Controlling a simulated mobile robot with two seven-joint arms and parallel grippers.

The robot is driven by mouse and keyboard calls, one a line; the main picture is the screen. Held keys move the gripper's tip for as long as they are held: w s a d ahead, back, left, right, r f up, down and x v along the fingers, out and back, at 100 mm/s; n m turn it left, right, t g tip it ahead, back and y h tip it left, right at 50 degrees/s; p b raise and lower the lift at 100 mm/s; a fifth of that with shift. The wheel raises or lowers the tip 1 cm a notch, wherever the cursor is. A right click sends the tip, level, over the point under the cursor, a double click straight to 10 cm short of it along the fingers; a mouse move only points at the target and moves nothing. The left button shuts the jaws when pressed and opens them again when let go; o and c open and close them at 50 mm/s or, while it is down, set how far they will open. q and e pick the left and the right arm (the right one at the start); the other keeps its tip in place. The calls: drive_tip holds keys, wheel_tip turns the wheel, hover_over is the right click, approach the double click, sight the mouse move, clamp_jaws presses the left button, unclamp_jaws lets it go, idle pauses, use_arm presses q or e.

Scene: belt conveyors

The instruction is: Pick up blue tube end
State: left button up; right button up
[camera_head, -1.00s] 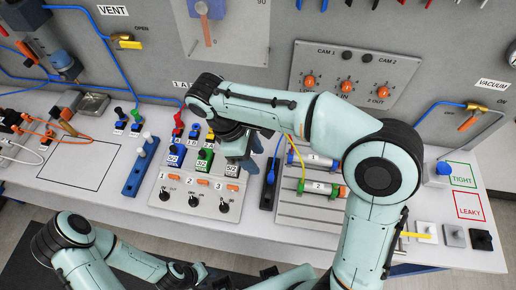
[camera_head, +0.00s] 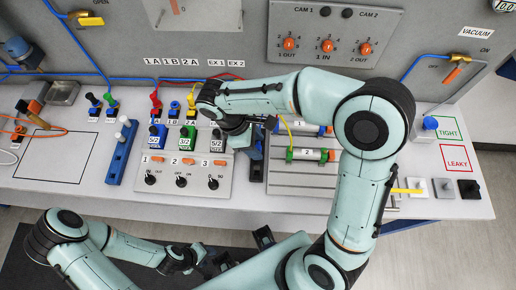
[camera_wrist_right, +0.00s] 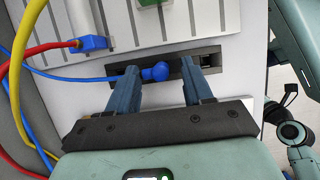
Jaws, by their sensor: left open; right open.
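The blue tube end (camera_wrist_right: 156,72) shows in the right wrist view as a blue rounded plug on a thin blue tube, over a dark slotted holder (camera_wrist_right: 208,58). My right gripper (camera_wrist_right: 160,74) is open, with its two blue fingers on either side of the plug. I cannot tell whether either finger touches it. In the head view my right gripper (camera_head: 250,148) is over the holder beside the cylinders, and its wrist hides the tube end. My left gripper (camera_head: 243,251) is open and empty at the front, off the bench.
A valve panel (camera_head: 182,176) with several switches lies left of the right gripper. A grooved plate (camera_head: 300,182) with two cylinders lies to its right. Yellow and red tubes (camera_wrist_right: 20,75) run along the left of the wrist view. A blue block (camera_head: 121,155) stands further left.

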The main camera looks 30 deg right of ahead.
sight(258, 147)
drive_tip(key=shift+x, duration=1.05)
use_arm(q)
drive_tip(key=shift+f, duration=0.15)
use_arm(e)
drive_tip(key=shift+c, duration=0.4)
clamp_jaws()
drive_tip(key=shift+r, duration=0.1)
use_arm(q)
drive_tip(key=w+r+p, duration=0.2)
drive_tip(key=r, duration=0.1)
drive_tip(key=w+r+p, duration=0.1)
drive_tip(key=shift+r, duration=0.15)
use_arm(e)
wheel_tip(258, 147, up, 20)
use_arm(q)
drive_tip(key=shift+s, duration=0.15)
